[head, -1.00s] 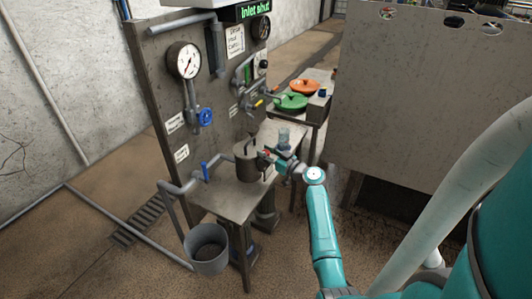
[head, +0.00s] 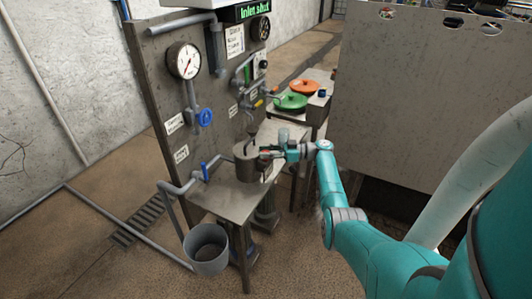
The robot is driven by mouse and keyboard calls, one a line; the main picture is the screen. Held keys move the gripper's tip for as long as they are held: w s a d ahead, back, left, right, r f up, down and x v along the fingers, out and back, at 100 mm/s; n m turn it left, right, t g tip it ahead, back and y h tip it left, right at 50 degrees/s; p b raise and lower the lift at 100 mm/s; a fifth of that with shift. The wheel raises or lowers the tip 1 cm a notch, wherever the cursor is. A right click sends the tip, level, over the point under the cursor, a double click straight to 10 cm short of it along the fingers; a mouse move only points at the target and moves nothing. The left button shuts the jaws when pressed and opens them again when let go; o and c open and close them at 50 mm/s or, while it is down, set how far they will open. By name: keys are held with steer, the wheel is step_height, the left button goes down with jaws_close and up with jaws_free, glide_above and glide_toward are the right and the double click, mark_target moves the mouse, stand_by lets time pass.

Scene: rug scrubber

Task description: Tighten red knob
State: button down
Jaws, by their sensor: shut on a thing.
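A grey cylindrical pot (head: 246,164) stands on the metal bench (head: 225,202) in front of the upright panel. My gripper (head: 265,152) is at the pot's upper right side, reaching in from the right. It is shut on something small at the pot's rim. A trace of red shows by the fingertips, likely the red knob (head: 264,148), mostly covered by the fingers. The exact grip is too small to make out.
The panel (head: 160,100) carries a gauge (head: 184,60), a blue valve wheel (head: 205,117) and pipes. Orange (head: 304,86) and green (head: 291,102) lids lie on a table behind. A large grey board (head: 430,100) stands at right.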

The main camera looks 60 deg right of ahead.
steer(key=shift+a+f+n+g+y, duration=0.1)
steer(key=shift+n+g+y, duration=0.45)
steer(key=shift+y, duration=0.25)
steer(key=c, duration=0.8)
jaws_free()
steer(key=shift+o, duration=0.2)
step_height(320, 180, up, 10)
steer(key=shift+r, duration=0.1)
